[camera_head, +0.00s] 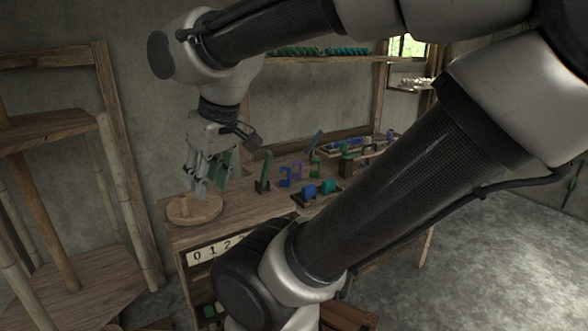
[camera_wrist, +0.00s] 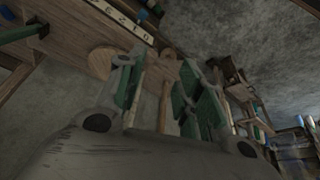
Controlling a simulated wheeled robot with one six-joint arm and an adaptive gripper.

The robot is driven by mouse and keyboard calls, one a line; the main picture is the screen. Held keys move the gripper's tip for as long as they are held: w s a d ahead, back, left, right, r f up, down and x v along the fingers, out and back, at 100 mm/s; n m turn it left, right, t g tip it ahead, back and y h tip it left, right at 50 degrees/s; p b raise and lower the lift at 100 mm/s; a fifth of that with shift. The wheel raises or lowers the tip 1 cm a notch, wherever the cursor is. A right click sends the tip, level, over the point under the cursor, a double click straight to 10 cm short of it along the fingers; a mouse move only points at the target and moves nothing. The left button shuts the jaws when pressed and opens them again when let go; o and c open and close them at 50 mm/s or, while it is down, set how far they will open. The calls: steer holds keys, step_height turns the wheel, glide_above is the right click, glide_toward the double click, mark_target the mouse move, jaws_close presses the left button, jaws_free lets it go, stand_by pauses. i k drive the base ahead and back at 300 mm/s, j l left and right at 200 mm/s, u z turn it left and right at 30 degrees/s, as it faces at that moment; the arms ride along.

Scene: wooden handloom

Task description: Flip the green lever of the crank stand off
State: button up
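A green upright lever (camera_head: 264,173) stands on a dark foot on the wooden table, right of my gripper. A green bar with a dark end (camera_wrist: 20,34) shows at the upper left in the wrist view and looks like the same lever. I cannot tell for sure which part is the crank stand. My gripper (camera_head: 198,188) points down above a round wooden disc (camera_head: 180,214) at the table's left end. Its green-padded fingers (camera_wrist: 162,92) are apart, with a pale wooden peg (camera_wrist: 165,108) showing between them in the wrist view. My gripper is apart from the lever.
Several blue, green and purple parts (camera_head: 309,191) stand right of the lever. A number strip (camera_head: 215,249) runs along the table front. A wooden rack (camera_head: 118,165) stands at left. A shelf (camera_head: 330,60) is on the back wall. My arm hides part of the table.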

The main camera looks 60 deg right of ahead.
mark_target(267, 163)
steer(key=k+l, duration=0.1)
steer(key=l, duration=0.3)
steer(key=k+l, duration=0.1)
steer(key=l, duration=0.35)
steer(key=k+l+u, duration=0.1)
steer(key=l, duration=0.3)
steer(key=k+l, duration=0.1)
steer(key=l, duration=0.3)
steer(key=k+l, duration=0.1)
steer(key=l, duration=0.3)
steer(key=k+l+u, duration=0.1)
steer(key=l, duration=0.3)
steer(key=k+l, duration=0.15)
steer(key=l, duration=0.25)
steer(key=i+l+z, duration=0.1)
steer(key=z, duration=0.2)
